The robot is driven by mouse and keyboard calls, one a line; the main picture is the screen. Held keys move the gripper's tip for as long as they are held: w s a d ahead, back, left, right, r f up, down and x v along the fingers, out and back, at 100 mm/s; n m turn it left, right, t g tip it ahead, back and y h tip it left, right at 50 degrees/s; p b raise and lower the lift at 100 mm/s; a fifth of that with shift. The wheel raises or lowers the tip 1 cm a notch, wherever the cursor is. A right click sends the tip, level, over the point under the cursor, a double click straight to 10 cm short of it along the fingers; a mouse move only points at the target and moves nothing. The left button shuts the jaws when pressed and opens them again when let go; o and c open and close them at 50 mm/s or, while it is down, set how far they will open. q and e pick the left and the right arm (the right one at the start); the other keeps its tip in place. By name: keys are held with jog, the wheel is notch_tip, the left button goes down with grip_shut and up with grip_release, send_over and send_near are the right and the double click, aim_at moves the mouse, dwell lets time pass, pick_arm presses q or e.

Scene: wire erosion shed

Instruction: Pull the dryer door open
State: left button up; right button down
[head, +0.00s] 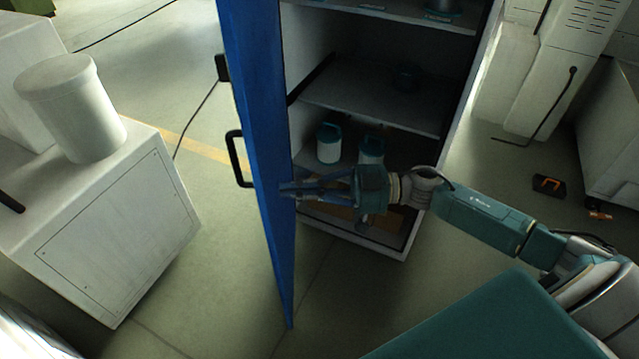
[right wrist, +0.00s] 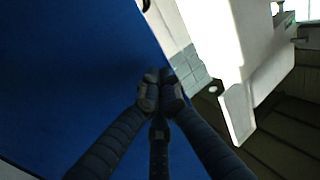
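The blue dryer door (head: 262,130) stands swung well open from the cabinet (head: 372,90), seen nearly edge-on in the head view. Its black handle (head: 236,160) is on the outer face, to the left. My right gripper (head: 284,189) reaches across the open cabinet front, with its fingertips at the inner face of the door. Contact cannot be told for certain. In the right wrist view the fingers (right wrist: 160,78) are together with nothing between them, and the blue door (right wrist: 70,70) fills the left side. My left gripper is not in view.
White containers with teal lids (head: 328,143) stand on a cabinet shelf. A white bin (head: 72,105) sits on a low grey cabinet (head: 120,230) to the left. The floor between that cabinet and the door is clear.

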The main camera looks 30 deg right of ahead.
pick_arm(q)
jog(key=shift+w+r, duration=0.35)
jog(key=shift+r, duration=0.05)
pick_arm(e)
jog(key=shift+x, duration=1.25)
